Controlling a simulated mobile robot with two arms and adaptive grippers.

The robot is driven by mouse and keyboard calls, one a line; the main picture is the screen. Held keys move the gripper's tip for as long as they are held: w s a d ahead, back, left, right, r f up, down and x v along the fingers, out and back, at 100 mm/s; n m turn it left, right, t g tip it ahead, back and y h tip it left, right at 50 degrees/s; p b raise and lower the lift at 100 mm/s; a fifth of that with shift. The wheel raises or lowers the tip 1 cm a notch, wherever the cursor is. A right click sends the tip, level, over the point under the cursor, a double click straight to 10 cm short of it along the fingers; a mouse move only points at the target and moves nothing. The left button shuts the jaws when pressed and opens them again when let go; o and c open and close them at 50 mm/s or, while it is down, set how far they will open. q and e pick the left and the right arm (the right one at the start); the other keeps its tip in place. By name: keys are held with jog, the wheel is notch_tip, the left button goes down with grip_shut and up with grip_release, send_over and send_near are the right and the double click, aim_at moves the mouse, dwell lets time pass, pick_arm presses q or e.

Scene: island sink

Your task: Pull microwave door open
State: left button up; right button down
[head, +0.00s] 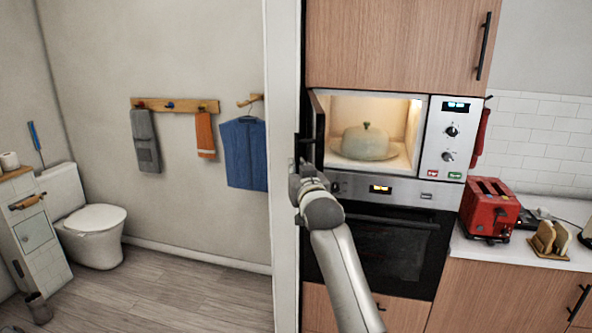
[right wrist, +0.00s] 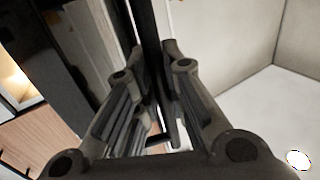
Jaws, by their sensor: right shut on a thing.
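The microwave (head: 448,140) is built into the wooden cabinet, and its lit inside holds a plate with a domed cover (head: 366,142). The microwave door (head: 319,125) is swung out wide on the left side of the opening, seen nearly edge-on. My right gripper (head: 302,167) is at the door's outer edge. In the right wrist view my right gripper (right wrist: 160,95) has its fingers on both sides of the dark door handle (right wrist: 152,40), shut on it. The exact contact is partly hidden by the fingers. My left gripper is not in view.
A white wall edge (head: 284,200) stands just left of the opened door. An oven (head: 390,250) is below the microwave. A red toaster (head: 488,208) and a bread holder (head: 549,240) are on the counter to the right. A toilet (head: 95,225) stands far left.

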jog(key=shift+d+r, duration=0.15)
jog(key=shift+r, duration=0.2)
jog(key=c, duration=1.8)
grip_release()
jog(key=shift+o, duration=0.2)
jog(key=shift+w+f, duration=0.1)
jog(key=shift+f, duration=0.1)
jog(key=s+d, duration=0.2)
jog(key=s, duration=0.9)
jog(key=shift+s, duration=0.4)
jog(key=shift+f, duration=0.1)
